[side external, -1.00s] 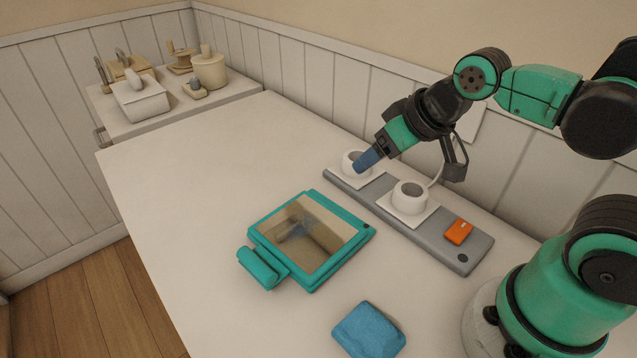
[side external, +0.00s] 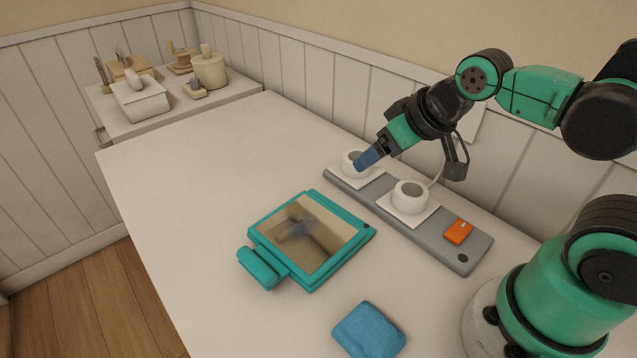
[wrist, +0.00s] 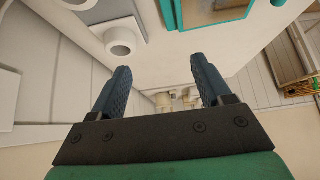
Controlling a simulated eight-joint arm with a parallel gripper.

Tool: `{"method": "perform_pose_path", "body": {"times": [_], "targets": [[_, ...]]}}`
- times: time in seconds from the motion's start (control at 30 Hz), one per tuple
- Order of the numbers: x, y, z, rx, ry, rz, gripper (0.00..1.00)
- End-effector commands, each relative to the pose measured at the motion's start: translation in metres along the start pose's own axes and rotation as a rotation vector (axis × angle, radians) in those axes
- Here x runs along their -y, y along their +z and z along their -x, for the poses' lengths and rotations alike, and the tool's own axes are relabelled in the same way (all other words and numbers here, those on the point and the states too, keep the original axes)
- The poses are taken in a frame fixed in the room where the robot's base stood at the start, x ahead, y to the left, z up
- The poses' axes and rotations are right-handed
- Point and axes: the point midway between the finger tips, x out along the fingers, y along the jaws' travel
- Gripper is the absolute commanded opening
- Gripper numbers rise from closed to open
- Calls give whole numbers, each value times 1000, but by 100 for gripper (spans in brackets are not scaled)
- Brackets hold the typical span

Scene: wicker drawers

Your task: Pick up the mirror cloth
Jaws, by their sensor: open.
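The mirror cloth is a blue folded cloth (side external: 370,331) lying on the white table near its front edge, at the bottom of the side view. My gripper (side external: 366,159) is raised above the grey strip at the back of the table, well apart from the cloth. In the wrist view my gripper (wrist: 159,85) shows two dark blue fingers spread apart with nothing between them. The cloth is not seen in the wrist view. A teal-framed mirror (side external: 311,240) with a teal handle lies on the table left of the cloth.
A grey strip (side external: 462,262) carries two white cups (side external: 409,197) on white squares and an orange block (side external: 458,231). A side counter (side external: 152,122) with several beige items stands at the back left. The table (side external: 200,190) left of the mirror is clear.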

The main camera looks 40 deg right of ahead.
Motion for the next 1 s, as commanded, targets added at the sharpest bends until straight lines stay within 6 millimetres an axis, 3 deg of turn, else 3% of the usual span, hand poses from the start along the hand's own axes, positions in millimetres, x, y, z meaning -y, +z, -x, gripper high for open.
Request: {"method": "perform_pose_path", "body": {"times": [0.17,0.27,0.37,0.5,0.63,0.8,1.0], "targets": [[1,0,0,2,-2,0,71],[13,4,-1,28,-25,0,71],[41,18,-1,103,-74,-3,71],[89,54,6,265,-115,-7,71],[119,89,19,394,-90,-2,71],[134,121,34,480,-27,4,71],[137,131,36,501,2,1,71]]}}
